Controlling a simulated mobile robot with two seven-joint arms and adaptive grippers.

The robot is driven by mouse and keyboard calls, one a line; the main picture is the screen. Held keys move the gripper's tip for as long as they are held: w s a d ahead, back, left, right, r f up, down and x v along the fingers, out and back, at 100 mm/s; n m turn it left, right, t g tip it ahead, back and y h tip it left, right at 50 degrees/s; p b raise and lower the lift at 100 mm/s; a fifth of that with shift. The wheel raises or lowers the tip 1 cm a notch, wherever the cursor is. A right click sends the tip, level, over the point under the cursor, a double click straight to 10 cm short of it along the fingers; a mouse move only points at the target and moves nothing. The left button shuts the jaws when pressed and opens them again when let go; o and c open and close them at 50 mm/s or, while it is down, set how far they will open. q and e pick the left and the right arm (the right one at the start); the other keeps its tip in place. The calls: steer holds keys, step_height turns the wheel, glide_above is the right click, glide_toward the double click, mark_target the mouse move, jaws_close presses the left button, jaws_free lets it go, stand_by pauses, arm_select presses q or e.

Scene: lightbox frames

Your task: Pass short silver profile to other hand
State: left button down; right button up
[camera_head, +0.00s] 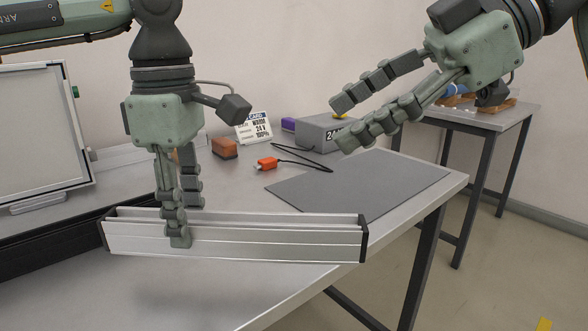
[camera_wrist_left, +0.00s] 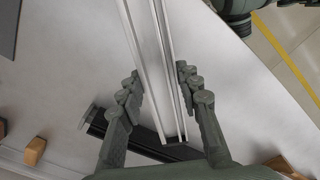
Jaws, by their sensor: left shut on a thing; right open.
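The short silver profile (camera_head: 270,238) is a long grooved bar with dark end caps, lying level across the head view above the table. My left gripper (camera_head: 182,222) is shut on it near its left end, with the fingers coming down from above. In the left wrist view the profile (camera_wrist_left: 152,50) runs between the two fingers of my left gripper (camera_wrist_left: 163,88). My right gripper (camera_head: 341,122) is open and empty, up and to the right of the profile, pointing left and apart from it.
A grey mat (camera_head: 360,183) lies on the table (camera_head: 255,300). Behind are a grey box (camera_head: 318,133), an orange connector (camera_head: 267,164) with a black cable, a brown block (camera_head: 224,148) and a label card (camera_head: 254,127). A framed panel (camera_head: 40,135) stands left. A second table (camera_head: 490,117) stands behind right.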

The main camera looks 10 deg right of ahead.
mark_target(238, 220)
steer(key=a+f+g, duration=0.1)
steer(key=a+f, duration=0.2)
steer(key=a+f+m+g+h, duration=0.1)
steer(key=a+f, duration=0.2)
steer(key=shift+a+f, duration=0.2)
steer(key=shift+a, duration=0.2)
steer(key=x, duration=1.2)
steer(key=shift+s+f, duration=0.15)
steer(key=shift+s, duration=0.05)
jaws_close()
arm_select(q)
steer(key=c, duration=1)
jaws_free()
